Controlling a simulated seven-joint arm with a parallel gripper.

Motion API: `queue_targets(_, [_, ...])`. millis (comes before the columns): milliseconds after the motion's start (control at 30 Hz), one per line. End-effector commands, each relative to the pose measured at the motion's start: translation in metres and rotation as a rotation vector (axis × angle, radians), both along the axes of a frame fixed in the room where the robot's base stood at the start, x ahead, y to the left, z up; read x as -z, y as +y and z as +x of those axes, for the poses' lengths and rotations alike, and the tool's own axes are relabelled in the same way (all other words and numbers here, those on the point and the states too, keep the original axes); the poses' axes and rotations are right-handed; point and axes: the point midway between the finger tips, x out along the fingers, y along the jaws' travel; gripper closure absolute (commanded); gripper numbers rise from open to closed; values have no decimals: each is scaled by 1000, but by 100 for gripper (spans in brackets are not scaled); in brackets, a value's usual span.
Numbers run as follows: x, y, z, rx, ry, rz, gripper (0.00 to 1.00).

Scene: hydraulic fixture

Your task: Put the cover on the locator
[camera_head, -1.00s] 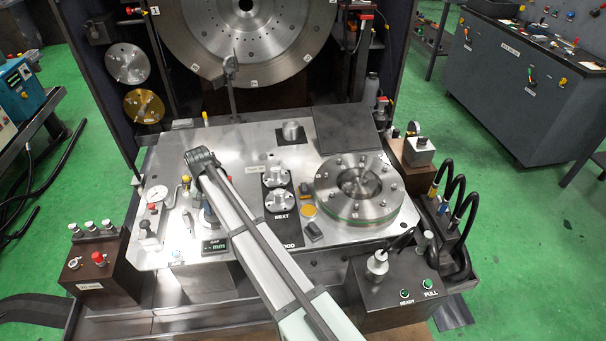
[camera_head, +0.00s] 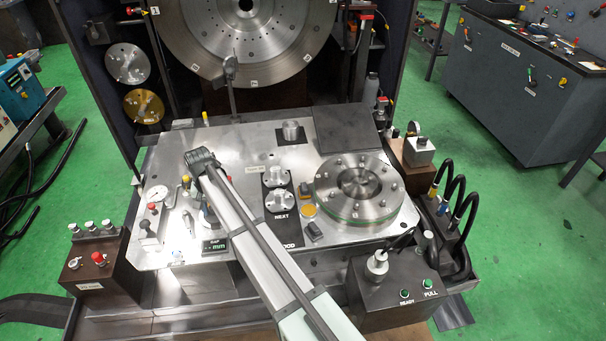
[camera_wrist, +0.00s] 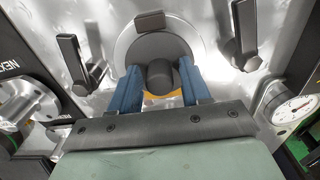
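The cover (camera_wrist: 160,45) appears to be the dark grey disc with a thick round knob (camera_wrist: 160,74), in the wrist view. The blue fingers of my gripper (camera_wrist: 161,80) are on both sides of the knob and look closed on it. A bright silver ring (camera_wrist: 122,45), which may be the locator, shows around the disc's far side. I cannot tell whether the disc rests on it or hangs just above. An orange-yellow edge shows below the knob.
Dark levers stand left (camera_wrist: 82,62) and right (camera_wrist: 244,38) of the disc. A dial gauge (camera_wrist: 296,109) is at the right. In the head view, a bolted steel ring (camera_head: 330,205), silver knobbed parts (camera_head: 277,201) and a dark plate (camera_head: 343,129) share the steel fixture plate.

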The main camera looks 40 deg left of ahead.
Motion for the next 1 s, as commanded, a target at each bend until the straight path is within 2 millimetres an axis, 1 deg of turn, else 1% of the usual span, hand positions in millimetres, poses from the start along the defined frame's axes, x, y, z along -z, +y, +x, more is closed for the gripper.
queue_targets(33, [1, -1, 0, 0, 0, -1, 46])
queue_targets(100, [1, -1, 0, 0, 0, -1, 42])
queue_targets(333, [0, 0, 0, 0, 1, -1, 42])
queue_targets(467, [-6, 0, 0, 0, 0, 0, 42])
queue_targets(567, [-17, 0, 0, 0, -1, 1, 42])
queue_targets(667, [-34, 0, 0, 0, -1, 1, 42])
queue_targets(900, [-83, 0, 1, 0, -1, 1, 42])
queue_targets(1000, [-100, 0, 1, 0, -1, 1, 42])
